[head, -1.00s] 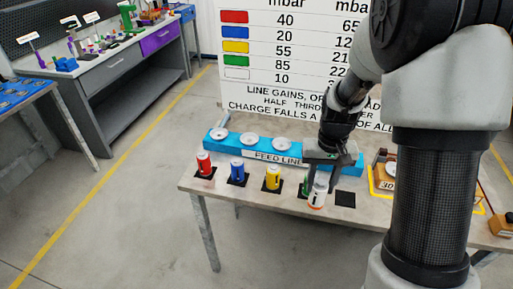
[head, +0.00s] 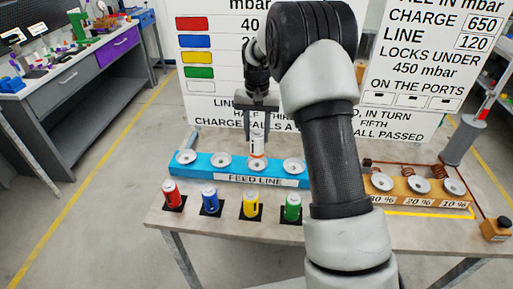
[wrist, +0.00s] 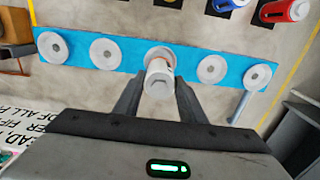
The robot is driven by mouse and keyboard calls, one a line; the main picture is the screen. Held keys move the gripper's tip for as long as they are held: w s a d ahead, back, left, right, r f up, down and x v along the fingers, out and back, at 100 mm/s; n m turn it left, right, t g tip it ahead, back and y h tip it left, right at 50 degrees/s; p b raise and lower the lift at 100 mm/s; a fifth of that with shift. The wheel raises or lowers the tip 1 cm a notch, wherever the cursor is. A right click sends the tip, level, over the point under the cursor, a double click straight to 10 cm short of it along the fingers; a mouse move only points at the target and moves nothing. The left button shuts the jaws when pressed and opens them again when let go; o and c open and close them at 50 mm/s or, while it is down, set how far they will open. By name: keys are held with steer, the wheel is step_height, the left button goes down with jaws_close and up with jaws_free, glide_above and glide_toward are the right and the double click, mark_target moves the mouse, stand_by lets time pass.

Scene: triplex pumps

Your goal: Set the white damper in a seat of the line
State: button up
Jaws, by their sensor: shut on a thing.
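The white damper (head: 257,146), with an orange band near its lower end, is upright between the fingers of my gripper (head: 257,132). It is over the middle seat of the blue feed line (head: 240,177). In the wrist view the damper (wrist: 158,82) is between the fingers of my gripper (wrist: 158,96), and the middle seat (wrist: 160,52) shows partly behind it. I cannot tell whether the damper touches the seat. The other feed line seats, such as the far left one (head: 186,157), are empty. In the head view my arm hides the line's right end.
Red (head: 172,194), blue (head: 210,200), yellow (head: 251,205) and green (head: 292,208) dampers stand on dark pads along the front of the table. A wooden block (head: 400,198) with round seats and coils is at right. A sign board stands behind.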

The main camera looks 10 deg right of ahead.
mark_target(257, 145)
steer(key=shift+f, duration=2.5)
steer(key=shift+f, duration=0.1)
steer(key=o, duration=1.3)
steer(key=shift+o, duration=0.2)
